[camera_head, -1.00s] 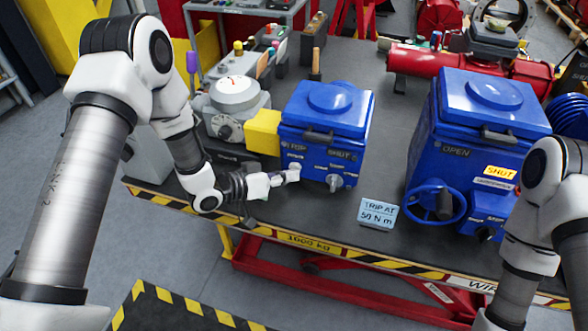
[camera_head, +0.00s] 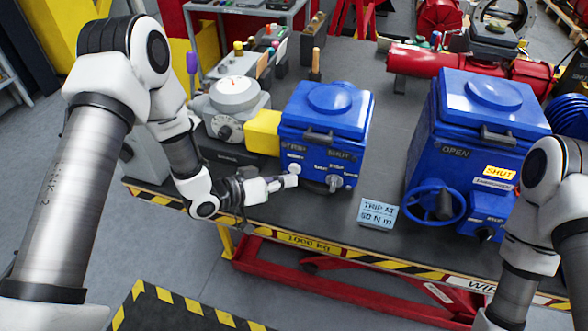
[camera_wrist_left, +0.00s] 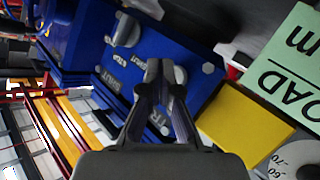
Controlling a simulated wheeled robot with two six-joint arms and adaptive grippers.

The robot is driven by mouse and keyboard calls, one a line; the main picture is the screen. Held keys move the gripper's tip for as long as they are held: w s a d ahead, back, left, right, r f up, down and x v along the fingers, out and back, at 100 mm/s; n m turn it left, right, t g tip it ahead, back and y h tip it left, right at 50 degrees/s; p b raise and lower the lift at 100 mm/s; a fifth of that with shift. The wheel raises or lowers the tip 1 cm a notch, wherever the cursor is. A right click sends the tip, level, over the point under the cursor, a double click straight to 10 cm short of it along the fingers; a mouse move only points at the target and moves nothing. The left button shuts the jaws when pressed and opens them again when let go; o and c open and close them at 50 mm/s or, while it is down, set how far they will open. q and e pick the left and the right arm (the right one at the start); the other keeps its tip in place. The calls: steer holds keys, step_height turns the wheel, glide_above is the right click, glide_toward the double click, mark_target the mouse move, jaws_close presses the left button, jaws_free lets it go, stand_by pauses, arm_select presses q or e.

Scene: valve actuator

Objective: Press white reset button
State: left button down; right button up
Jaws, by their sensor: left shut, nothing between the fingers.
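A small blue actuator box (camera_head: 325,120) stands on the bench, with controls and labels on its front panel. A pale round button (camera_head: 294,168) sits at the panel's lower left; I cannot read its label. My left gripper (camera_head: 290,181) is shut and empty, its tips just in front of and below this button. I cannot tell whether they touch. In the left wrist view the shut fingertips (camera_wrist_left: 165,68) lie in front of the blue panel (camera_wrist_left: 145,75) and hide part of it, including part of a round grey control. My right gripper is out of frame.
A yellow block (camera_head: 263,132) and a grey dial unit (camera_head: 235,97) stand left of the box. A sign (camera_head: 378,213) stands near the bench's front edge. A larger blue box (camera_head: 475,125) with a handwheel (camera_head: 434,203) is at right.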

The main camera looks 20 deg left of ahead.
arm_select(q)
steer(key=s, duration=0.5)
steer(key=shift+a, duration=0.1)
stand_by(0.8)
steer(key=s+a+f+n+g+y, duration=0.3)
steer(key=s+f+g+y, duration=0.35)
steer(key=s+f, duration=1)
steer(key=s+a+f+n+g+y, duration=0.1)
steer(key=s+a+g+y, duration=0.3)
steer(key=s+a, duration=0.2)
steer(key=shift+s+f, duration=0.4)
steer(key=shift+s, duration=0.85)
